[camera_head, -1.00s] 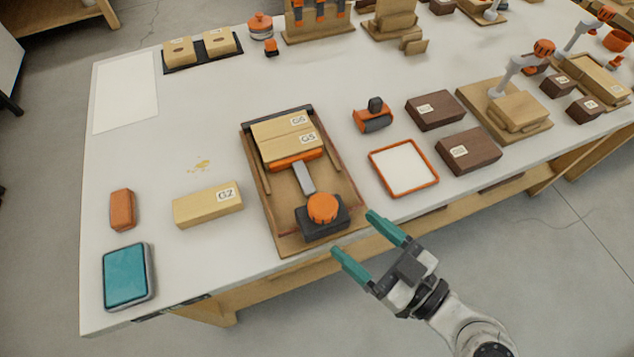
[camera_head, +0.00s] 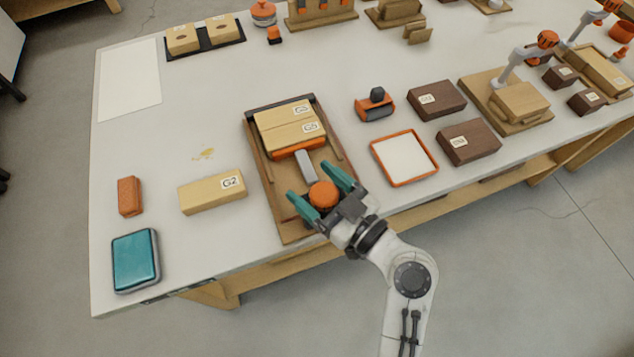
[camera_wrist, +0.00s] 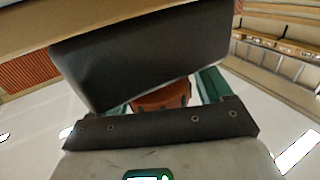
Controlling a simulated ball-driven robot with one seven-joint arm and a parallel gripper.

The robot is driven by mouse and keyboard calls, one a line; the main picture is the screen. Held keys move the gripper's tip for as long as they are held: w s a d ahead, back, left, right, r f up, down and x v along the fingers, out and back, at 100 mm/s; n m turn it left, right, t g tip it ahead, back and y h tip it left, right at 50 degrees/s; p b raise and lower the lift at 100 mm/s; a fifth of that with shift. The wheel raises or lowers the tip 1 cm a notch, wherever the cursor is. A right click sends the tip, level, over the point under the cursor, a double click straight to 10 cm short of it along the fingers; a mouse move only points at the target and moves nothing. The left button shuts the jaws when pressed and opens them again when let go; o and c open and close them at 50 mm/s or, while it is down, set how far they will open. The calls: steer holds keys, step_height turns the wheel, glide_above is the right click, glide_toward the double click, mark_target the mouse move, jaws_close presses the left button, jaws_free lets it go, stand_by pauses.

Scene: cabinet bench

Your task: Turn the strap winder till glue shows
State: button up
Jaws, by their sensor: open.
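The strap winder has an orange knob (camera_head: 323,194) at the front end of a wooden clamping board (camera_head: 286,229). A grey strap piece (camera_head: 306,166) runs from it to an orange bar (camera_head: 297,149) against two light wood blocks (camera_head: 290,125) labelled G5. My gripper (camera_head: 316,186) is open, its teal fingers on either side of the knob; contact cannot be told. The wrist view shows a dark block (camera_wrist: 140,55) close up, with part of an orange piece (camera_wrist: 163,98) between the teal fingers. I see no glue at the block joint.
A G2 block (camera_head: 212,191), a brown-orange block (camera_head: 129,196) and a teal pad (camera_head: 135,260) lie left. An orange-rimmed tray (camera_head: 404,157), dark blocks (camera_head: 468,142) and an orange tool (camera_head: 375,105) lie right.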

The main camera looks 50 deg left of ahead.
steer(key=shift+c, duration=0.3)
steer(key=c, duration=0.9)
steer(key=shift+f+m+t, duration=0.1)
steer(key=shift+m+t, duration=0.7)
steer(key=shift+t, duration=0.4)
steer(key=shift+w+m+t, duration=0.15)
steer(key=shift+m+t, duration=0.55)
steer(key=shift+t, duration=0.4)
steer(key=m+t+p, duration=0.1)
steer(key=m+t+h+p, duration=0.1)
steer(key=t, duration=0.1)
steer(key=shift+w+d+r, duration=0.1)
steer(key=shift+w+r, duration=0.1)
steer(key=shift+w+f+m+t+h+p, duration=0.15)
steer(key=shift+m+t+h+p, duration=0.15)
steer(key=shift+t+h+p, duration=0.15)
steer(key=o, duration=1)
steer(key=shift+c, duration=0.2)
